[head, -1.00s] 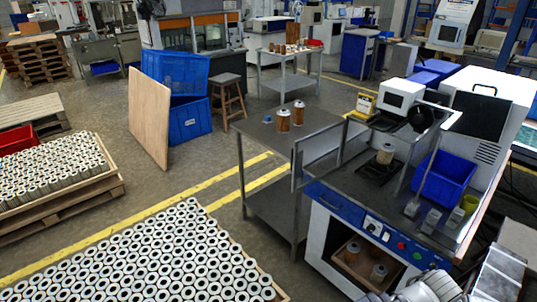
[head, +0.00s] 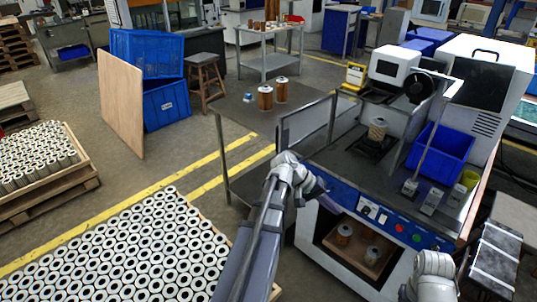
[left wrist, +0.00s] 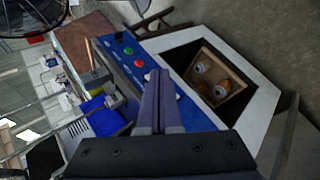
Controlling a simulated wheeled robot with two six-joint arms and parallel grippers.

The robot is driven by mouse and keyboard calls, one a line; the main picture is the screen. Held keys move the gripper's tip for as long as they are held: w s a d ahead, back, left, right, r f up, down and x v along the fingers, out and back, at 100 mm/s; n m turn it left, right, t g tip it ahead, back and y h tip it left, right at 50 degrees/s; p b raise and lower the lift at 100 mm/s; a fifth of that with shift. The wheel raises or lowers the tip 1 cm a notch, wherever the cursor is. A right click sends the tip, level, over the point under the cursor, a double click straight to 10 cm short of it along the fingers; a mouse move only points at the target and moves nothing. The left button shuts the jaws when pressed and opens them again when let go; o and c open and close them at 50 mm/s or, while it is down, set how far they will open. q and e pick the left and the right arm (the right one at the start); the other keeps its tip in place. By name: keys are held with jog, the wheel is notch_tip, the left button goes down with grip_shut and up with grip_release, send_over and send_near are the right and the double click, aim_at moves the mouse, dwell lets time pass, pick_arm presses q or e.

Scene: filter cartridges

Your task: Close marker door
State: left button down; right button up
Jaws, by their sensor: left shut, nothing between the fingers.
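The marker door (head: 306,122) is a metal-framed clear panel. It stands upright at the left side of the marking station and not across its front, so the front is open. The marker (head: 397,66) has a white head, with a filter cartridge (head: 377,129) on the dark fixture below it. My left gripper (head: 316,187) is in front of the station's blue control panel, below the door and apart from it. In the left wrist view my left gripper's fingers (left wrist: 155,100) are together and empty. My right arm shows at the bottom right, but its gripper does not.
The control panel (head: 385,218) has green and red buttons. Below it, an open bay holds a bin (head: 352,260) with cartridges. A blue bin (head: 440,155) stands on the worktop. A side table (head: 240,128) with two cartridges stands left of the door. Floor shows left of the station.

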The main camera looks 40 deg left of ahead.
pick_arm(q)
jog(key=w+a+r+n+t+b, duration=0.1)
jog(key=a+r+n+t, duration=0.15)
jog(key=a, duration=0.65)
jog(key=a+r+n+t+b, duration=0.15)
jog(key=a+t, duration=0.25)
jog(key=a, duration=0.5)
jog(key=s+a+r+n+t+y+b, duration=0.1)
jog(key=s+a+r+n+t, duration=0.15)
jog(key=a, duration=0.65)
jog(key=s+a+r+n+t+b, duration=0.1)
jog(key=s+a+r+n+t, duration=0.2)
jog(key=a, duration=0.6)
jog(key=w+d+m, duration=0.1)
jog(key=w+d, duration=0.6)
jog(key=shift+w+d, duration=0.2)
jog(key=shift+d, duration=0.15)
jog(key=shift+f, duration=0.1)
